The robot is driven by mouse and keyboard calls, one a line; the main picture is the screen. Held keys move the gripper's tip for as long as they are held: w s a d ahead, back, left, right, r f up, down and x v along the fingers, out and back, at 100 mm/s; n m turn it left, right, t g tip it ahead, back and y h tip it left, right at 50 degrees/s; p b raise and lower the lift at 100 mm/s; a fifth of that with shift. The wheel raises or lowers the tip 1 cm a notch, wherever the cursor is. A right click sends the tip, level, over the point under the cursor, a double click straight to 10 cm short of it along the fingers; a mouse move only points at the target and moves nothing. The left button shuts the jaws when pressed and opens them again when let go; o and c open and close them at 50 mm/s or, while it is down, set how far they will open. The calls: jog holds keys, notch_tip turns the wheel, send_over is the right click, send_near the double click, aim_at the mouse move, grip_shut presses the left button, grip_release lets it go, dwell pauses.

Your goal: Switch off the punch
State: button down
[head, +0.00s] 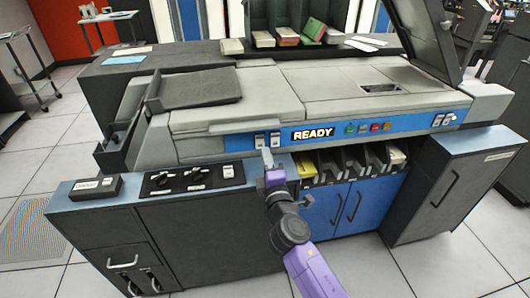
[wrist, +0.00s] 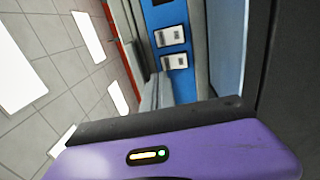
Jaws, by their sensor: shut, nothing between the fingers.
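The punch (head: 290,100) is a long grey machine with a blue front strip. A READY sign (head: 313,134) on that strip is lit. Two white switches (head: 267,141) sit on the strip just left of the sign; they also show in the wrist view (wrist: 172,50), on the blue panel. My gripper (head: 267,157) is shut and empty, just below the switches in the head view. I cannot tell whether it touches the panel. In the wrist view its purple body fills the bottom, with the grey fingers (wrist: 155,95) below the switches. The switches' positions are too small to read.
Several coloured buttons (head: 369,128) lie right of the sign. More switches (head: 446,118) sit at the strip's right end. A lower ledge at left carries black knobs (head: 180,181), a white switch (head: 228,172) and a small grey box (head: 96,187). Card bins (head: 350,163) stand below the strip.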

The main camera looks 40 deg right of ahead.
jog(key=v, duration=0.7)
jog(key=shift+r, duration=0.75)
jog(key=shift+a, duration=0.1)
